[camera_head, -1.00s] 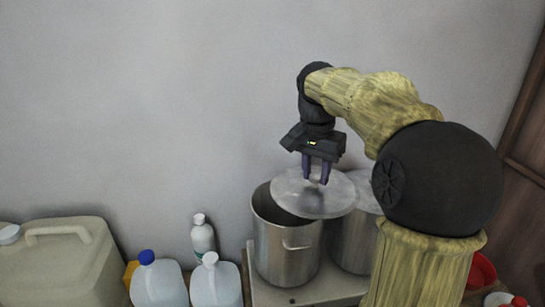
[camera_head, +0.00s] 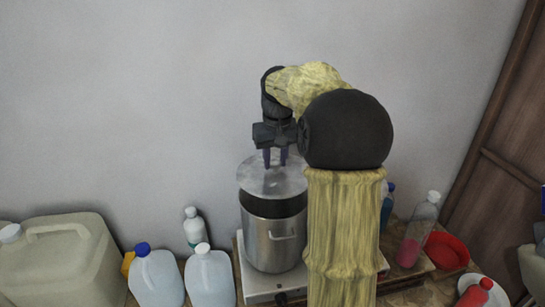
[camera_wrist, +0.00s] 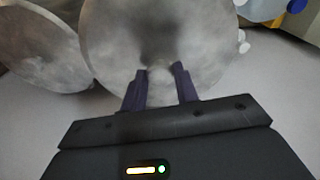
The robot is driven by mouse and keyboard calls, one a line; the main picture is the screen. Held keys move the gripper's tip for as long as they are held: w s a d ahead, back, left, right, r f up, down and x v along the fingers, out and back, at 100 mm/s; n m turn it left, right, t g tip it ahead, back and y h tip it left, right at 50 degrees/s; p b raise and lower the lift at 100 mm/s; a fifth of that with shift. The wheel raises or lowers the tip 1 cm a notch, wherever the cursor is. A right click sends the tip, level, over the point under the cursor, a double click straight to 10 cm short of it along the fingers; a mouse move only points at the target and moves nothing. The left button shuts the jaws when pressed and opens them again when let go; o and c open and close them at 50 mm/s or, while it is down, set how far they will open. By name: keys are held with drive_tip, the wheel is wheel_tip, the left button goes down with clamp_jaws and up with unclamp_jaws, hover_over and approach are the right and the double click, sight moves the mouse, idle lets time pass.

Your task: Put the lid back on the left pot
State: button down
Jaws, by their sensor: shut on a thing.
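My gripper (camera_head: 275,162) is shut on the round grey metal lid (camera_head: 255,181), at the knob in its middle. The lid is held above the left pot (camera_head: 262,242), a tall steel pot with a side handle. The pot's dark opening shows below the lid's near edge, so the lid is apart from the rim. In the wrist view the fingers (camera_wrist: 162,75) close around the lid's middle and the lid (camera_wrist: 112,40) hides the pot beneath. The right pot is hidden behind my arm in the head view; a second round grey lid (camera_wrist: 42,48) shows in the wrist view.
The left pot stands on a white stove (camera_head: 262,287). Two white jugs (camera_head: 157,279), a white bottle (camera_head: 193,229) and a large beige canister (camera_head: 62,262) are to its left. A red bowl (camera_head: 447,250) and a bottle with pink liquid (camera_head: 419,228) are at the right. The wall is close behind.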

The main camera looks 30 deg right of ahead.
sight(275, 171)
drive_tip(key=shift+f, duration=0.1)
drive_tip(key=shift+f, duration=1.7)
drive_tip(key=shift+f+b, duration=0.85)
drive_tip(key=shift+f, duration=0.55)
drive_tip(key=shift+s+r, duration=0.1)
drive_tip(key=shift+f, duration=0.2)
idle(0.4)
drive_tip(key=c, duration=0.5)
unclamp_jaws()
